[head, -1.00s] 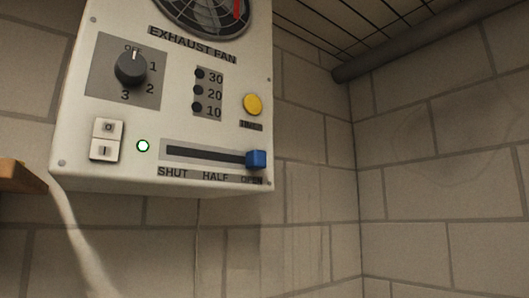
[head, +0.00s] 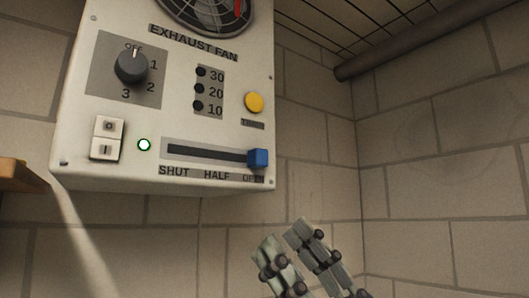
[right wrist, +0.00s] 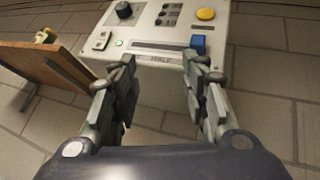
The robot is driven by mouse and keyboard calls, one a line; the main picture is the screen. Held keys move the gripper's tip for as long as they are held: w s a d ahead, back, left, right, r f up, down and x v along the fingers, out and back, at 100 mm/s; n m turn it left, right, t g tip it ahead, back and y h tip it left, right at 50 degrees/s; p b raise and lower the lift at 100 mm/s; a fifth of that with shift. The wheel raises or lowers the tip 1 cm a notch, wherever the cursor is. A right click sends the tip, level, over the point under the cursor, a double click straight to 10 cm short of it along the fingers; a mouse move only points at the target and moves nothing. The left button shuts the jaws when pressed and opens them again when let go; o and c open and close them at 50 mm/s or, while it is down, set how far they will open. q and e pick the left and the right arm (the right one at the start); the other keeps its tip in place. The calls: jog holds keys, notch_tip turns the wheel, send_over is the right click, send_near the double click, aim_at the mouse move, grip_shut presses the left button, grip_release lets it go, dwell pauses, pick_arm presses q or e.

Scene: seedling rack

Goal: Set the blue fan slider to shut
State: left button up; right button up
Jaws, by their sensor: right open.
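The blue slider knob (head: 258,159) sits at the right end of its dark slot (head: 205,153), above the OPEN label, on the white exhaust fan panel (head: 110,185). SHUT is at the left end and HALF in the middle. My right gripper (head: 283,232) is below the panel and a little right of the knob, apart from it. In the right wrist view my right gripper (right wrist: 163,68) is open and empty, with the blue knob (right wrist: 198,44) beyond its right finger. My left gripper is in neither view.
The panel also has a dark rotary knob (head: 131,66) at OFF, a white rocker switch (head: 106,138), a lit green lamp (head: 144,145) and a yellow button (head: 254,102). A wooden shelf edge (head: 20,176) is at the left.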

aim_at(262, 152)
jog(key=s+a+r+n+g+h, duration=0.2)
jog(key=a+n+g+h, duration=0.15)
jog(key=n, duration=0.65)
jog(key=s+a+r+n+g+h, duration=0.3)
jog(key=a+n, duration=0.2)
jog(key=n, duration=0.4)
jog(key=w+d+r+n+t+h, duration=0.4)
jog(key=d+r+t+h, duration=0.5)
jog(key=d+r+t, duration=0.15)
jog(key=p+x, duration=0.1)
jog(key=x, duration=0.1)
jog(key=p+x, duration=0.1)
jog(key=x, duration=0.2)
jog(key=p+x, duration=0.2)
jog(key=x, duration=0.1)
jog(key=shift+w+d+f, duration=0.1)
jog(key=shift+w+f, duration=0.2)
jog(key=shift+w+a+f, duration=0.1)
jog(key=shift+w+a, duration=0.25)
jog(key=shift+w, duration=0.2)
grip_shut()
jog(key=shift+s, duration=0.15)
